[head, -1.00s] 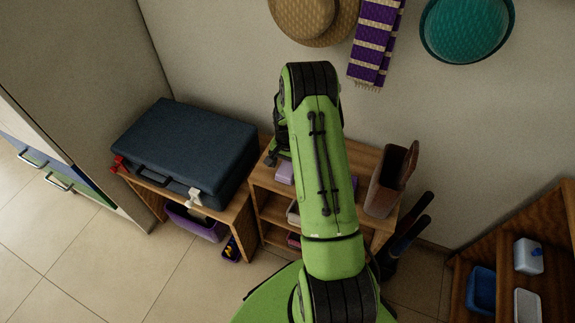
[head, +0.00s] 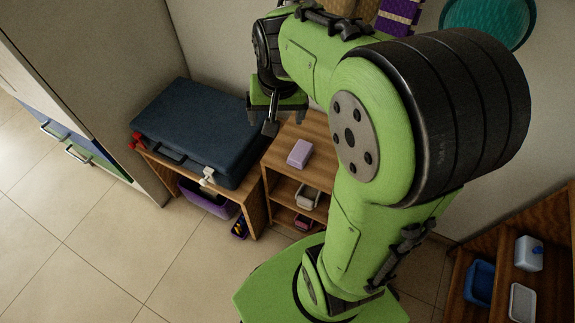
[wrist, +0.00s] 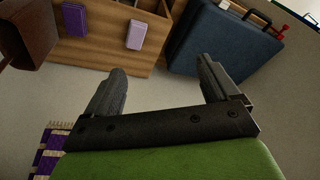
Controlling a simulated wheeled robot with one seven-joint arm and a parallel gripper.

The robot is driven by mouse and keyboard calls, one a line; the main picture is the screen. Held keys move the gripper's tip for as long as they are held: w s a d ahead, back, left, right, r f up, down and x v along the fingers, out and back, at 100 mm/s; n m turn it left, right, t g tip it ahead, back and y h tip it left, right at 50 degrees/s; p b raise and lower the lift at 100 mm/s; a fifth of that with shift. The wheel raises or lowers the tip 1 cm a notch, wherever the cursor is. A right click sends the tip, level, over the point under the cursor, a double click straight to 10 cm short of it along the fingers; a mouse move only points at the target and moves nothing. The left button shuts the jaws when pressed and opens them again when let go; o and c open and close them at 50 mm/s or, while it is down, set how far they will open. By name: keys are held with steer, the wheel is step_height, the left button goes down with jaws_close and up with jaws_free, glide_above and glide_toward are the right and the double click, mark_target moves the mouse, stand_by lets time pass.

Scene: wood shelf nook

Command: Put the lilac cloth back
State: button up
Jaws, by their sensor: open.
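The lilac cloth (head: 299,153) is a small folded block lying on top of the low wooden shelf unit (head: 279,158). It also shows in the wrist view (wrist: 136,34), beyond the fingertips. My gripper (head: 268,118) is in the air behind and to the left of the cloth, near the suitcase's right end. In the wrist view my gripper (wrist: 162,78) has its fingers wide apart with nothing between them, and the cloth is apart from them. A darker purple folded block (wrist: 74,19) lies beside the lilac one; my arm hides it in the head view.
A blue suitcase (head: 196,130) lies on the lower bench left of the shelf, with a purple bin (head: 207,201) beneath. A brown upright holder (wrist: 27,32) stands at the unit's other end. A striped scarf (head: 399,17) hangs on the wall. Another shelf with containers (head: 528,253) stands right.

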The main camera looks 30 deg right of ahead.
steer(key=s+a+r+n+t, duration=0.1)
steer(key=s+a+r+n, duration=0.1)
steer(key=s, duration=0.5)
steer(key=s+a+r+n+t, duration=0.2)
steer(key=s+a, duration=0.3)
steer(key=s, duration=0.3)
steer(key=shift+n+y, duration=0.4)
steer(key=shift+n, duration=0.5)
